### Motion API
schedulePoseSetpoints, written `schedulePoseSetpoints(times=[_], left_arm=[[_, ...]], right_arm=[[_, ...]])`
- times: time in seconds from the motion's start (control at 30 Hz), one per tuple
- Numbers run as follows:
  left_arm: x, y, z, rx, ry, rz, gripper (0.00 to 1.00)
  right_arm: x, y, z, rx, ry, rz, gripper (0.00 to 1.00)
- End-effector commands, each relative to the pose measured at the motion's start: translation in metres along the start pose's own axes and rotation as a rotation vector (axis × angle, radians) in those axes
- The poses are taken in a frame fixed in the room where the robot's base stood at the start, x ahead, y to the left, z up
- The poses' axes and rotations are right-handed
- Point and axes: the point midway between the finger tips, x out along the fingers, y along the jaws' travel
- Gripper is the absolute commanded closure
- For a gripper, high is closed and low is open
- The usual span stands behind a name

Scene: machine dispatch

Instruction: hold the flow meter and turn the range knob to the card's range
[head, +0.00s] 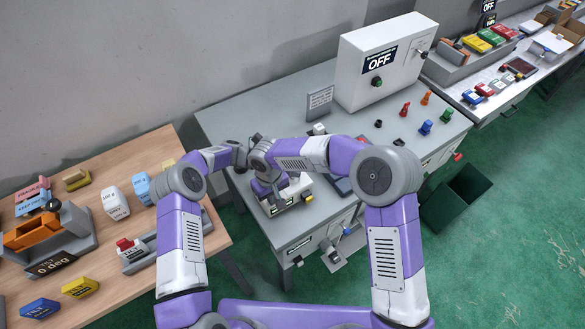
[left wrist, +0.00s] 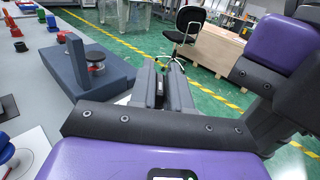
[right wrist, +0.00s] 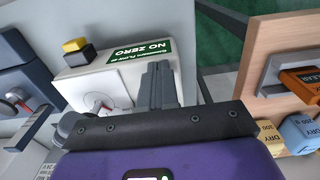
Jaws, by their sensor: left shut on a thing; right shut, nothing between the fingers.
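The flow meter (head: 300,188) is a pale box on the grey bench, partly hidden by my arms in the head view. In the right wrist view, the flow meter (right wrist: 90,78) shows a green label reading NO ZERO and a white dial face. My right gripper (right wrist: 160,85) is shut and empty, in front of the meter beside the dial. A small grey card (head: 319,101) stands at the back; its text is unreadable.
A white cabinet (head: 382,62) reading OFF stands behind. Red, orange and blue knobs (head: 425,127) sit on the bench at right. A blue-grey block (left wrist: 88,72) lies near my left gripper. A wooden table (head: 110,190) with several items is at left. A dark green bin (head: 458,197) stands at right.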

Motion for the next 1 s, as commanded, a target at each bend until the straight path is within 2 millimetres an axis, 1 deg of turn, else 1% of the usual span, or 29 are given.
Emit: schedulePoseSetpoints(times=[0.03,0.5,1.0], left_arm=[[0.0016,-0.0005,-0.0019,-0.001,-0.001,-0.031,1.0],[0.002,0.0014,-0.0012,0.001,-0.006,-0.226,1.0],[0.0012,-0.0005,-0.0002,-0.001,-0.002,-0.308,1.0]], right_arm=[[0.0088,0.0015,0.0045,-0.002,-0.017,0.002,1.0],[0.0088,0.0013,0.0045,-0.002,-0.017,0.001,1.0],[0.0087,0.0012,0.0045,-0.002,-0.017,0.001,1.0]])
